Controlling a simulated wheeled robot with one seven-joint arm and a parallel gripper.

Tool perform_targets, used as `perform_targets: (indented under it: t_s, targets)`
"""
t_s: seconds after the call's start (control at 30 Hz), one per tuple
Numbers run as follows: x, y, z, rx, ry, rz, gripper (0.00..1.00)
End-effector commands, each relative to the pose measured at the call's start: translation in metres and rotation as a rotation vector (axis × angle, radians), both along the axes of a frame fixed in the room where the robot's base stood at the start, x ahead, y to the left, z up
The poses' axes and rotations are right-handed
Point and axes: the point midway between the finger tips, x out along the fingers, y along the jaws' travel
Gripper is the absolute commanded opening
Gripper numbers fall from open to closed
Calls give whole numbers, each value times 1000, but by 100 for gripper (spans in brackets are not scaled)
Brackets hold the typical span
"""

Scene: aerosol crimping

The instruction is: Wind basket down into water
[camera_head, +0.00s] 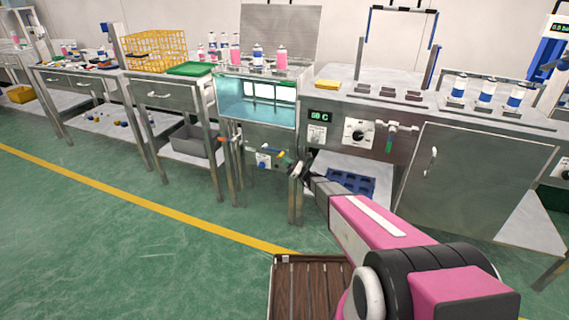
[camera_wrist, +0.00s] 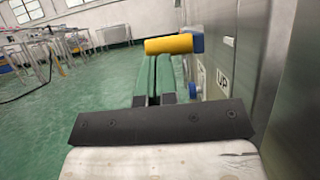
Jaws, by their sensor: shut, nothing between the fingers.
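The water bath (camera_head: 257,112) is a steel tank with a lit glass front and pale blue water. Several pink and white cans (camera_head: 281,58) stand at its top; I cannot make out the basket holding them. A yellow crank handle (camera_wrist: 170,44) on a blue hub (camera_wrist: 197,42) sticks out from the steel front; the handle also shows in the head view (camera_head: 274,154). My gripper (camera_wrist: 163,58) has its green fingers together and empty, their tips just at or below the yellow handle. I cannot tell whether they touch it. In the head view my gripper (camera_head: 298,170) is beside the tank's front.
An "UP" label (camera_wrist: 222,82) is on the steel panel close to my fingers. A bench with a dial and cabinet door (camera_head: 470,185) stands right. A table with a yellow crate (camera_head: 157,52) stands left.

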Motion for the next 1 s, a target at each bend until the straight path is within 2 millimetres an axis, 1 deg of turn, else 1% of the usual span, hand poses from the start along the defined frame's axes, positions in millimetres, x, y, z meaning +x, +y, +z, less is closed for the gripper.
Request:
perform_targets:
  t_s: [0.37,0.77,1.0]
  targets:
    - [-2,-1,17,-89,30,0,0]
    - [-1,2,51,-338,119,1,0]
    - [2,7,69,-330,118,2,0]
